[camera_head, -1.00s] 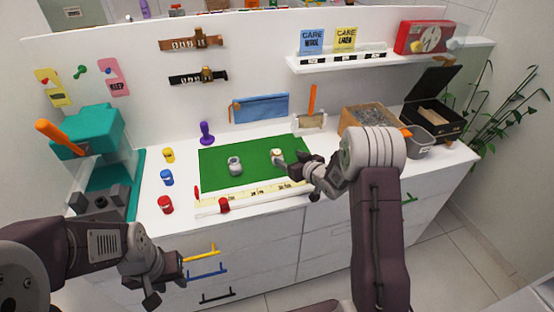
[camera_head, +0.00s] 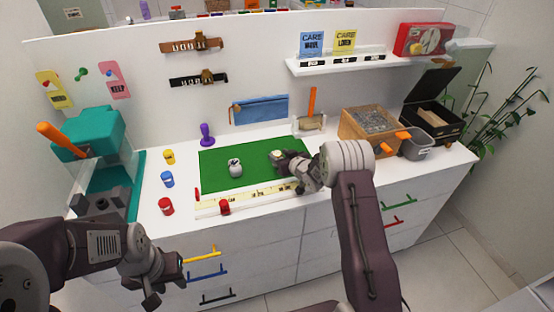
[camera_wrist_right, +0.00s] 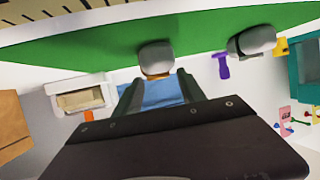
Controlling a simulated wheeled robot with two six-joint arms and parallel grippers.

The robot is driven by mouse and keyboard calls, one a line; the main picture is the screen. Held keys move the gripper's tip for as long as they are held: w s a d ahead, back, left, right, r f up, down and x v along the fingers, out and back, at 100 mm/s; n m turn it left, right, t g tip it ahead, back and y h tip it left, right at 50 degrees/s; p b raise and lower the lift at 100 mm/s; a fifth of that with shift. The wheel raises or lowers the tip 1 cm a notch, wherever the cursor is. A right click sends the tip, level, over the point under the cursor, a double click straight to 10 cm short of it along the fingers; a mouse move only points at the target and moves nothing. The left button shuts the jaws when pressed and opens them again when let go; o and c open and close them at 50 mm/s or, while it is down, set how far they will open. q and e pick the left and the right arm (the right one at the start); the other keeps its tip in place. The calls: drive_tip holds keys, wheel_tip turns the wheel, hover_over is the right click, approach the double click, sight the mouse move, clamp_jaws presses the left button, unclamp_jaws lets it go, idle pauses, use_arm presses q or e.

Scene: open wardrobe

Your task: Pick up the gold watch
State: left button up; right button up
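The gold watch (camera_head: 277,155) lies on the right part of the green mat (camera_head: 215,183), partly hidden by my right gripper. My right gripper (camera_head: 284,159) is right at it, low over the mat. In the right wrist view, the watch (camera_wrist_right: 155,57), with a grey top and a gold-orange edge, sits between and just beyond the spread fingertips (camera_wrist_right: 157,82). Whether a finger touches it I cannot tell. A silver watch (camera_head: 235,168) lies to its left on the mat and also shows in the wrist view (camera_wrist_right: 252,41). My left gripper (camera_head: 160,282) hangs before the drawers.
Red (camera_head: 166,206), blue and yellow jars stand to the left. A blue pouch (camera_head: 259,109) hangs behind the mat. A wooden box (camera_head: 368,132) and a grey bin (camera_head: 417,147) stand to the right.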

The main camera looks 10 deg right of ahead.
drive_tip(key=c, duration=0.6)
drive_tip(key=shift+r, duration=0.35)
clamp_jaws()
drive_tip(key=r, duration=0.2)
drive_tip(key=d+r, duration=0.1)
drive_tip(key=r, duration=0.1)
drive_tip(key=shift+w+d+r, duration=0.1)
drive_tip(key=d+r+p, duration=0.2)
drive_tip(key=d+r, duration=0.4)
drive_tip(key=d, duration=0.4)
drive_tip(key=shift+w+d+p, duration=0.25)
drive_tip(key=shift+p, duration=0.15)
